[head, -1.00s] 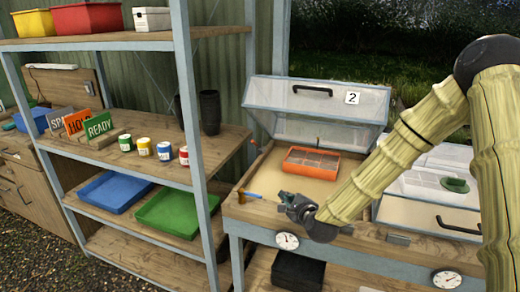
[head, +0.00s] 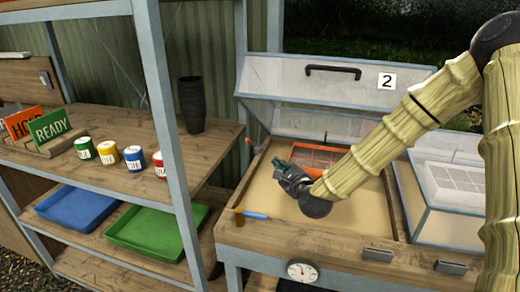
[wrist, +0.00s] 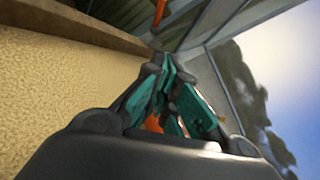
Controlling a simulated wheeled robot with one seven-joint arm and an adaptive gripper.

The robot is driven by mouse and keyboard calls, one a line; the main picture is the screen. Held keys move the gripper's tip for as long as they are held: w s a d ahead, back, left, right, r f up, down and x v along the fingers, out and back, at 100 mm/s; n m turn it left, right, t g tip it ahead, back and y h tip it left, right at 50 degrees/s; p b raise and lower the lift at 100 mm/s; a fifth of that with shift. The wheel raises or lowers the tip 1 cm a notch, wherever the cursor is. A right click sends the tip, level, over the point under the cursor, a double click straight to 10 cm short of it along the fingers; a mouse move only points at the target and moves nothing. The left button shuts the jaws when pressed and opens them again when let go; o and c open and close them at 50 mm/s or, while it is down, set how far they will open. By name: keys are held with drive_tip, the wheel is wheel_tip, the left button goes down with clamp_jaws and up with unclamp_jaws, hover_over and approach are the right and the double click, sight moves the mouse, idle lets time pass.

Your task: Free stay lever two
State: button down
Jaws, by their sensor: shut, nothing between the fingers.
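Cold frame two has its clear lid (head: 340,100) raised, with a "2" plate (head: 387,81) and a dark handle. A small red-tipped piece (head: 248,140) stands at its left rear rim, possibly the stay lever. A thin upright rod with a reddish tip (head: 325,137) shows near the lid's lower edge. In the wrist view an orange rod (wrist: 158,12) stands at the wooden rim, ahead of the fingertips and apart from them. My gripper (head: 285,167) is shut and empty over the sandy bed, left of the orange tray (head: 318,152), which it partly hides. It also shows in the wrist view (wrist: 166,68).
A second frame with a clear cover (head: 450,195) adjoins at right. At left, a shelf rack post (head: 165,110) stands close by, with cups (head: 191,105), paint pots and trays. The front sand is clear.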

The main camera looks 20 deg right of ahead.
sight(251, 143)
drive_tip(key=w+a, duration=0.1)
drive_tip(key=w, duration=0.1)
drive_tip(key=w+a+f, duration=0.1)
drive_tip(key=shift+w+a+f, duration=0.1)
drive_tip(key=shift+w+a, duration=0.2)
drive_tip(key=shift+w, duration=0.1)
drive_tip(key=shift+w+d+r+p, duration=0.1)
drive_tip(key=shift+w+d+p, duration=0.15)
drive_tip(key=shift+w, duration=0.4)
drive_tip(key=shift+w+d+r+p, duration=0.1)
drive_tip(key=shift+w+d, duration=0.15)
drive_tip(key=shift+w, duration=0.35)
drive_tip(key=w, duration=0.1)
drive_tip(key=w+f, duration=0.1)
drive_tip(key=w, duration=0.2)
drive_tip(key=shift+w+a+f, duration=0.2)
drive_tip(key=shift+w+a, duration=0.2)
drive_tip(key=shift+w+r+p, duration=0.2)
drive_tip(key=shift+r+p, duration=0.1)
drive_tip(key=shift+w+a+r, duration=0.45)
drive_tip(key=shift+w+a, duration=0.1)
drive_tip(key=shift+w+a+r, duration=0.25)
drive_tip(key=shift+w, duration=0.35)
drive_tip(key=shift+a, duration=0.15)
